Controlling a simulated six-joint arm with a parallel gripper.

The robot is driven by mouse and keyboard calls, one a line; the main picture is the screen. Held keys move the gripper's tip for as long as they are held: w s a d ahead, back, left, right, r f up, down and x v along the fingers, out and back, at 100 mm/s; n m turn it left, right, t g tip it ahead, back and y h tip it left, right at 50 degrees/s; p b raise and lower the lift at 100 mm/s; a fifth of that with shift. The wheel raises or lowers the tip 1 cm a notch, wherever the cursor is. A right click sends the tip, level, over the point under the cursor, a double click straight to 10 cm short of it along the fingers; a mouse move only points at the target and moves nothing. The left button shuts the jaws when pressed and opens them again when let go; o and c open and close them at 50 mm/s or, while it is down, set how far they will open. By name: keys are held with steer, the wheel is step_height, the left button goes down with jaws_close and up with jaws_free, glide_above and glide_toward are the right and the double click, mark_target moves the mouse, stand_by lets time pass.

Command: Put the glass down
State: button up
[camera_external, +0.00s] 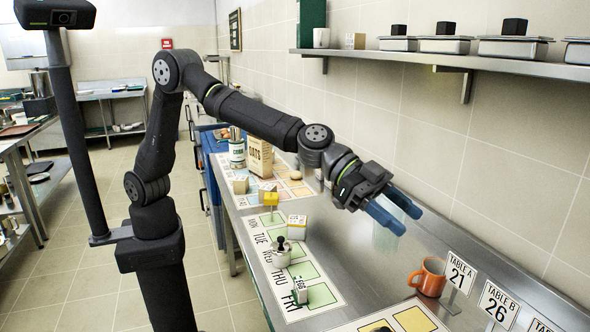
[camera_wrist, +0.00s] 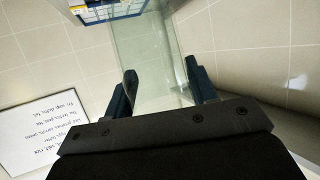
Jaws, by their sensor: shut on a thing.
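My gripper (camera_external: 395,213) is at the end of the arm, above the steel counter, with its blue fingers pointing to the lower right. In the wrist view my gripper (camera_wrist: 161,82) has its two fingers on either side of a clear glass (camera_wrist: 148,45), and it is shut on it. The glass is see-through and reaches beyond the fingertips. In the external view the glass is very faint and partly hidden by the fingers. Its lower end appears apart from the counter, but the gap is hard to judge.
An orange mug (camera_external: 429,277) stands right of the gripper, near the table signs (camera_external: 461,272). A weekday mat (camera_external: 262,240) with blocks and a small pot lies to the left. Bare steel counter (camera_external: 350,262) lies between. A shelf (camera_external: 450,62) runs along the wall above.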

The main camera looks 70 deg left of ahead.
steer(key=s+d+f, duration=0.3)
steer(key=f, duration=0.8)
steer(key=shift+m+g, duration=0.3)
steer(key=shift+g, duration=0.1)
steer(key=shift+w+a+f, duration=0.35)
steer(key=shift+w+f, duration=1.55)
steer(key=shift+w, duration=0.05)
steer(key=shift+w+a+f, duration=0.4)
steer(key=shift+w+f, duration=1.45)
steer(key=shift+w, duration=0.05)
steer(key=shift+w+a+f, duration=0.35)
steer(key=shift+w+f, duration=1.55)
steer(key=shift+w, duration=0.05)
steer(key=shift+f, duration=0.1)
steer(key=o, duration=1.1)
steer(key=shift+c, duration=0.2)
steer(key=shift+a, duration=0.15)
steer(key=v, duration=1.2)
